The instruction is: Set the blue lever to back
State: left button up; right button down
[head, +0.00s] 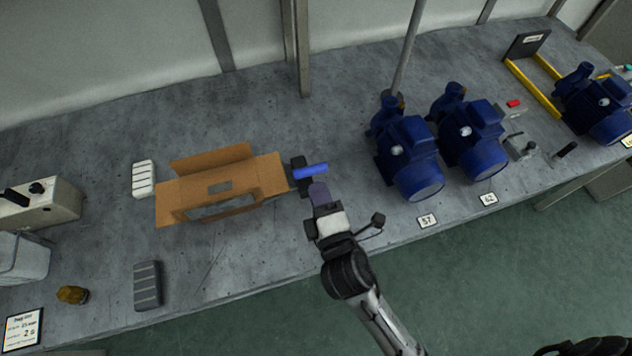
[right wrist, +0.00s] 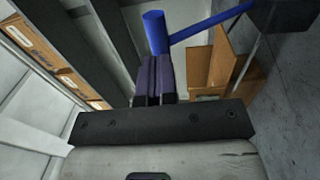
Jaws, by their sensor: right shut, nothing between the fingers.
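The blue lever (head: 312,170) sticks out to the right from a dark mount (head: 297,162) beside the open cardboard box. In the right wrist view its thick blue end (right wrist: 155,32) is just past my fingertips, and its thin rod (right wrist: 210,22) runs up to the right to a dark block. My right gripper (head: 319,188) is shut and empty, right at the near side of the lever. Its two purple-grey fingers (right wrist: 154,75) lie together in the right wrist view. I cannot tell whether they touch the lever. My left gripper is not in view.
The open cardboard box (head: 268,178) stands left of the lever. Blue pumps (head: 408,158) stand to the right, with number tags in front. A grey ribbed block (head: 147,285) and a white one (head: 144,179) lie to the left. The bench (head: 250,275) is clear in front of the box.

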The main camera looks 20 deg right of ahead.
jog(key=shift+w+d, duration=0.1)
jog(key=shift+w, duration=0.85)
jog(key=shift+r, duration=0.1)
